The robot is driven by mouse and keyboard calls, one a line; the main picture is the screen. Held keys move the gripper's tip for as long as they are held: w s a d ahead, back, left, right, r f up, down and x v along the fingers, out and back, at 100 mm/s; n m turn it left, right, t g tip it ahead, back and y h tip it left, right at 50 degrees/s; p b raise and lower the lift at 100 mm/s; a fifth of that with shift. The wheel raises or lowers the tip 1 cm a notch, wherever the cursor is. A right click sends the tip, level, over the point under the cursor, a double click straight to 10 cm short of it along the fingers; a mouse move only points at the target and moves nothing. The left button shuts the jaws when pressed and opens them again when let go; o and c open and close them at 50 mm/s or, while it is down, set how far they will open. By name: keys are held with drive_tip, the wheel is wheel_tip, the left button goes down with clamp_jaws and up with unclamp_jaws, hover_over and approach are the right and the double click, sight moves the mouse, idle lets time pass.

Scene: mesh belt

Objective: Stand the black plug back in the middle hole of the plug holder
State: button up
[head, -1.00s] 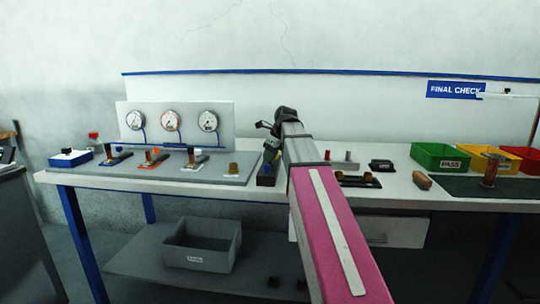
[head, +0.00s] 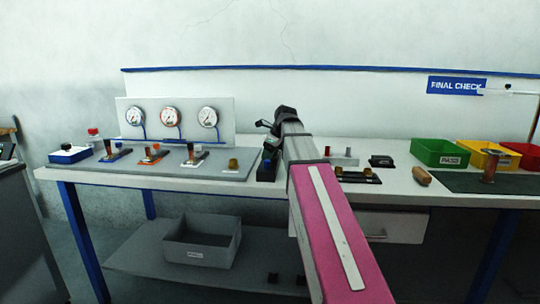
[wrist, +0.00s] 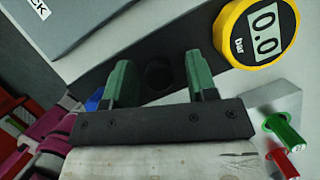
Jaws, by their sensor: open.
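My gripper (wrist: 157,66) is open, its two green fingers apart above a dark narrow block (wrist: 85,65). A round dark spot (wrist: 158,75) lies on that block between the fingers; I cannot tell whether it is a hole or the top of a black plug. A grey block (wrist: 280,102) with a green plug (wrist: 285,132) and a red plug (wrist: 288,163) shows at the wrist view's right. I cannot make out the black plug for certain.
A yellow digital gauge (wrist: 232,32) reading 0.0 stands close to the fingers. A grey mat (head: 215,166) with several small parts lies left.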

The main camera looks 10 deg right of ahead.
drive_tip(key=shift+s, duration=0.1)
drive_tip(key=v, duration=1)
drive_tip(key=shift+r, duration=0.35)
drive_tip(key=shift+d, duration=0.1)
